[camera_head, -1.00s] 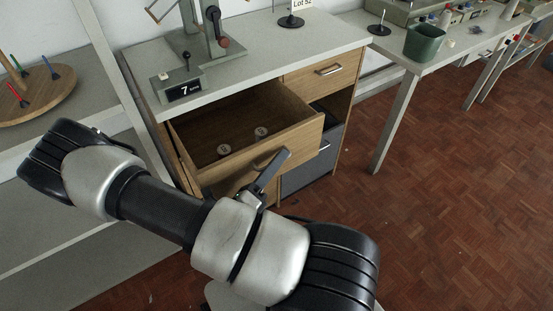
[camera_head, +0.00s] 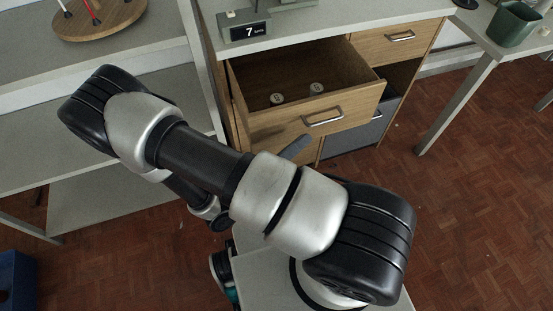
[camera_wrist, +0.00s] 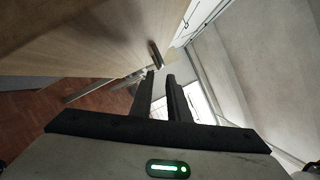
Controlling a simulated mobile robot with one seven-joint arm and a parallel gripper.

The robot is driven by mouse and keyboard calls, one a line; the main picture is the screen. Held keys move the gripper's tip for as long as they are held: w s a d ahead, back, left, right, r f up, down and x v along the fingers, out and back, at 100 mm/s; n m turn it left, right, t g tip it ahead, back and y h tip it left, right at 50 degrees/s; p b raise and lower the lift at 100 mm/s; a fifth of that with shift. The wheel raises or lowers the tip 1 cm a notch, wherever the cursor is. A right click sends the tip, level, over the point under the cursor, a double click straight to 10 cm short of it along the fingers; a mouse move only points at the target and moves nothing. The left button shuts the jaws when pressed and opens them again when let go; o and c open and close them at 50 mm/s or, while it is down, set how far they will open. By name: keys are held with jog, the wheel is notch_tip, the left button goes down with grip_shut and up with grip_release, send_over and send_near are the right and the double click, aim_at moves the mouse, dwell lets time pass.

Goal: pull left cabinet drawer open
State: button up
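The left cabinet drawer (camera_head: 300,122) is the wooden top-left one. It stands well out of the cabinet, and its inside shows with two small round spools in it. Its metal bar handle (camera_head: 322,117) is in plain sight in the head view, with nothing gripping it. My gripper is mostly hidden behind my arm in the head view; a dark finger (camera_head: 296,147) shows below and left of the handle, apart from it. In the wrist view my gripper (camera_wrist: 160,79) has its two fingers apart with nothing between them. A pale wooden panel (camera_wrist: 100,42) fills the upper left there.
A closed wooden drawer (camera_head: 400,40) is at the right of the cabinet, above a grey bin (camera_head: 362,132). A grey shelf unit (camera_head: 130,205) stands left. A table with a green pot (camera_head: 512,24) stands right. Parquet floor (camera_head: 470,210) is clear at the right.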

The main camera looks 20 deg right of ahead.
jog(key=v, duration=0.7)
jog(key=shift+a, duration=0.25)
